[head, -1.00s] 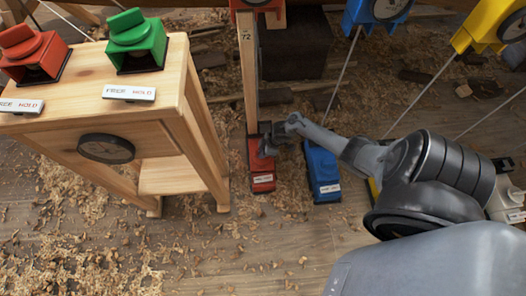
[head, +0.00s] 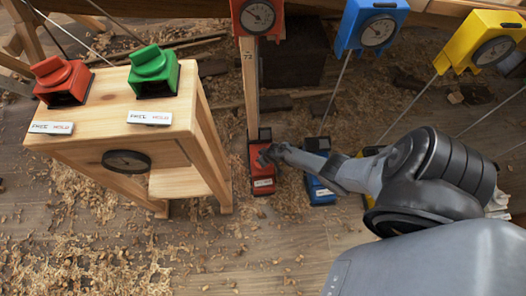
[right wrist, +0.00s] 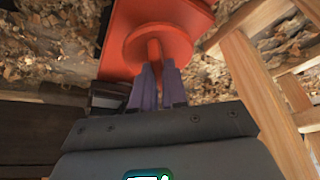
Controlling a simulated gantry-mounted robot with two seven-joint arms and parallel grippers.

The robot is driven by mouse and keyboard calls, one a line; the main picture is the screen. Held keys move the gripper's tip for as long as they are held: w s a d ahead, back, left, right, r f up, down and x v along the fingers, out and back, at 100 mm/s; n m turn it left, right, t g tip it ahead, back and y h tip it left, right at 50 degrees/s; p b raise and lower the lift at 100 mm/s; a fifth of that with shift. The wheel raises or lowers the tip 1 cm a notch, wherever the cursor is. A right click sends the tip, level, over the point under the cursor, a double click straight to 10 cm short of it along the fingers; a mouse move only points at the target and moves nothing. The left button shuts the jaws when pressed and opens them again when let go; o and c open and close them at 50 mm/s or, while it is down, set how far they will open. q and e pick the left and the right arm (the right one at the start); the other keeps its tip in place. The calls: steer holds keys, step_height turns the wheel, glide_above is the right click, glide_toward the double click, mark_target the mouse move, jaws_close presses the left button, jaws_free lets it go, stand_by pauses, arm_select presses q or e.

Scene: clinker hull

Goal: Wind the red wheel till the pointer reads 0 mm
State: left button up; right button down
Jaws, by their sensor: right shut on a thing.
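The red wheel (right wrist: 160,42) is a round disc with a red central stem in the right wrist view. My right gripper (right wrist: 157,82) is shut on the stem of the wheel. In the head view the right gripper (head: 266,157) is at the red floor unit (head: 262,178), and it hides the wheel there. A red dial gauge (head: 257,17) sits at the top of the wooden post above this unit. Its pointer is too small to read. My left gripper is not in view.
A blue floor unit (head: 319,185) stands just right of the red one, partly behind my right arm. Blue (head: 377,30) and yellow (head: 493,50) dial gauges hang at the back. A wooden stand (head: 110,110) with red and green boxes is on the left. Shavings cover the floor.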

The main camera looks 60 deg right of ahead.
steer(key=shift+s+a+f+m, duration=0.1)
steer(key=shift+s+f+m, duration=0.2)
steer(key=shift+m, duration=0.3)
steer(key=c, duration=1.3)
jaws_free()
steer(key=shift+o, duration=0.7)
steer(key=shift+d, duration=0.25)
steer(key=shift+w+a+r, duration=0.1)
steer(key=shift+a, duration=0.1)
steer(key=shift+w+a+r, duration=0.1)
steer(key=shift+w, duration=0.1)
steer(key=shift+p, duration=0.35)
